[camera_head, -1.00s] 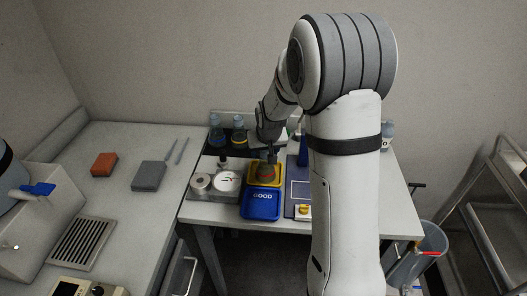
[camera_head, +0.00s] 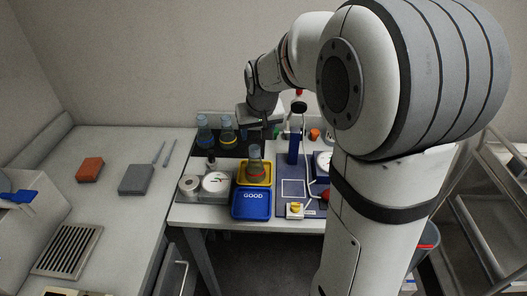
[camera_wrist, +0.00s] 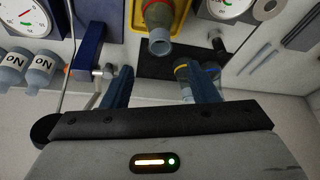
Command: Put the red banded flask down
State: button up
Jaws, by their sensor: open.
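The red banded flask (camera_head: 255,170) stands upright in the yellow tray (camera_head: 241,180), behind the blue tray marked GOOD (camera_head: 251,204). In the wrist view the flask (camera_wrist: 158,20) shows at the top, its mouth towards my gripper. My gripper (camera_wrist: 160,70) is open, its two blue fingers spread with nothing between them. It is clear of the flask. In the head view my gripper (camera_head: 265,125) is behind and above the flask, with its fingers partly hidden.
A blue banded flask (camera_head: 205,131) and a yellow banded flask (camera_head: 227,129) stand on a dark area at the back left. A round dial (camera_head: 215,182) is left of the yellow tray. A blue column (camera_head: 293,148) stands to the right. The left bench has free room.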

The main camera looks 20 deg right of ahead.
jog(key=s+g, duration=0.1)
jog(key=s, duration=2.3)
jog(key=shift+s+r+g, duration=0.15)
jog(key=shift+r+g, duration=0.15)
